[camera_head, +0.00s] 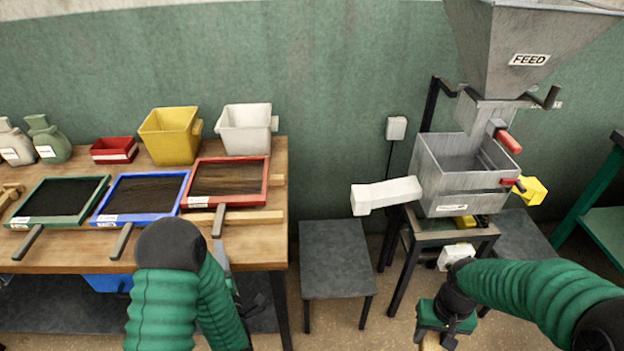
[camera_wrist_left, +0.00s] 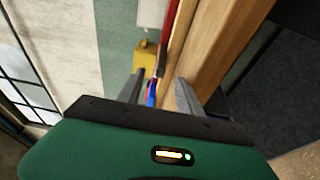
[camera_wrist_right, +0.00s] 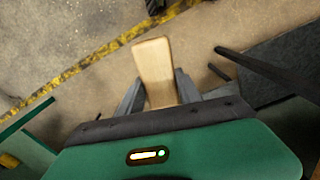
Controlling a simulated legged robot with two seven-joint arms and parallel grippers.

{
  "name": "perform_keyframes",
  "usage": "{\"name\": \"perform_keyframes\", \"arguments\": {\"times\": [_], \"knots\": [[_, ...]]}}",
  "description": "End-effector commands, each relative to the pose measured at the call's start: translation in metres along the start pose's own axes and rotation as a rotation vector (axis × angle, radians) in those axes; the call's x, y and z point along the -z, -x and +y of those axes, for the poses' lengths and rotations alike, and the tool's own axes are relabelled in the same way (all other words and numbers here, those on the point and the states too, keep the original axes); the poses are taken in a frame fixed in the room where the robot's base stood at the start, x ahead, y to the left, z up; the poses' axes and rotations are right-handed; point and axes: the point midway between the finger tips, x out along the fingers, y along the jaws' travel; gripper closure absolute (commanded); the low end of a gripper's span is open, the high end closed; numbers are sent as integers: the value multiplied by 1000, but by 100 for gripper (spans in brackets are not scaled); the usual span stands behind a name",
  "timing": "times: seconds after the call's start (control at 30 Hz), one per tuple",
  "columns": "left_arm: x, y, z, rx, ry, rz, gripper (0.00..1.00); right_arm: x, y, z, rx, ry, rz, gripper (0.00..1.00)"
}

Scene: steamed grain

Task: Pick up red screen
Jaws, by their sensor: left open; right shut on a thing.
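The red screen (camera_head: 245,202) is a red-framed tray with brown mesh, lying at the right end of the wooden table, its dark handle (camera_head: 218,222) toward me. My left gripper (camera_head: 224,258) is at the table's front edge, just below that handle, partly hidden by my arm. In the left wrist view its fingers (camera_wrist_left: 158,90) are apart, with a red strip (camera_wrist_left: 171,22), likely the screen's frame, beyond them. I cannot tell whether they touch the handle. My right gripper (camera_wrist_right: 157,90) is shut on a pale wooden piece (camera_wrist_right: 154,65), low in front of the grey machine.
Blue (camera_head: 165,177) and green (camera_head: 98,190) screens lie to the left on the table (camera_head: 262,255). Yellow (camera_head: 170,138) and white (camera_head: 246,130) bins and a small red tray (camera_head: 115,151) stand behind. A grey stool (camera_head: 335,260) and the feed machine (camera_head: 465,185) are to the right.

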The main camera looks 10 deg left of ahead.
Motion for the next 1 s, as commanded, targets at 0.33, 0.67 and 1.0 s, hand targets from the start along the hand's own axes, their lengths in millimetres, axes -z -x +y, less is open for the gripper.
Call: {"name": "perform_keyframes", "arguments": {"times": [0.33,0.67,1.0], "knots": [[4,-58,-2,2,0,1,57,1,2,-4,-4,3,0,100],[1,-76,-2,4,-3,-1,57,1,1,-2,-2,2,0,100],[3,-76,-2,5,-2,0,98,1,1,-3,-3,2,0,100]]}}
